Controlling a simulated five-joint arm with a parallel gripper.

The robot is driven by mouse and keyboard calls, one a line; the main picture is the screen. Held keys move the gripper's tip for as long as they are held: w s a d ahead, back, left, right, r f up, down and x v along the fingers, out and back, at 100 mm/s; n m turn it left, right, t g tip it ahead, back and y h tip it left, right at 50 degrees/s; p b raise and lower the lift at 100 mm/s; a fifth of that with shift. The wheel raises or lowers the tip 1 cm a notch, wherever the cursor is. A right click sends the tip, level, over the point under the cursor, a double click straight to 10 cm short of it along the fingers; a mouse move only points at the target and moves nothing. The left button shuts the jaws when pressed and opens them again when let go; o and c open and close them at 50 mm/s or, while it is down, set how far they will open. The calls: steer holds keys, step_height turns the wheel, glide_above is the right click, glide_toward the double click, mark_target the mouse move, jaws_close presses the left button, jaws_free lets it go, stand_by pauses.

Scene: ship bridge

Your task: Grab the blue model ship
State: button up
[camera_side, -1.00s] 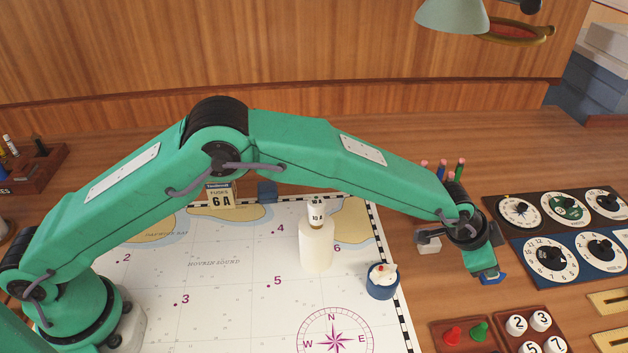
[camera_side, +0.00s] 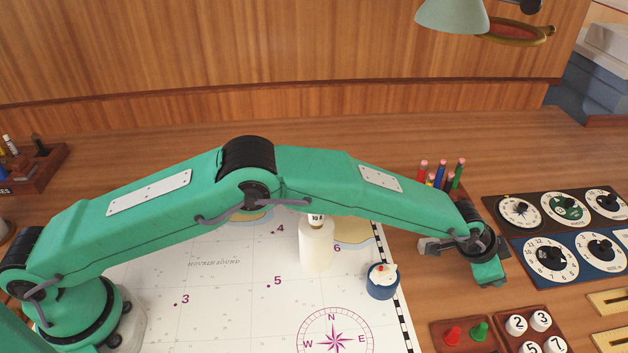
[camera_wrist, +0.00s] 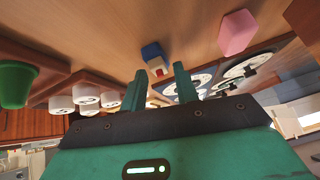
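The blue model ship, with a blue hull and white and red parts on top, shows in the wrist view (camera_wrist: 153,58) just beyond my fingertips, between them. My gripper (camera_wrist: 158,78) is open in the wrist view, its two green fingers apart with nothing between them. In the side view my gripper (camera_side: 488,277) is low over the table, right of the chart, and hides the ship. I cannot tell whether the fingers touch the ship.
The red tray with red and green pegs (camera_side: 466,334) and the tray of numbered pegs (camera_side: 535,335) stand in front. Dial panels (camera_side: 551,258) lie to the right. Colored pencils (camera_side: 440,175) stand behind. A blue pot (camera_side: 382,282) is left, on the chart.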

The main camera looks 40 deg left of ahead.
steer(key=shift+w+d+f, duration=0.2)
steer(key=shift+w+f, duration=0.05)
steer(key=shift+f, duration=0.15)
steer(key=shift+c, duration=0.2)
steer(key=c, duration=0.6)
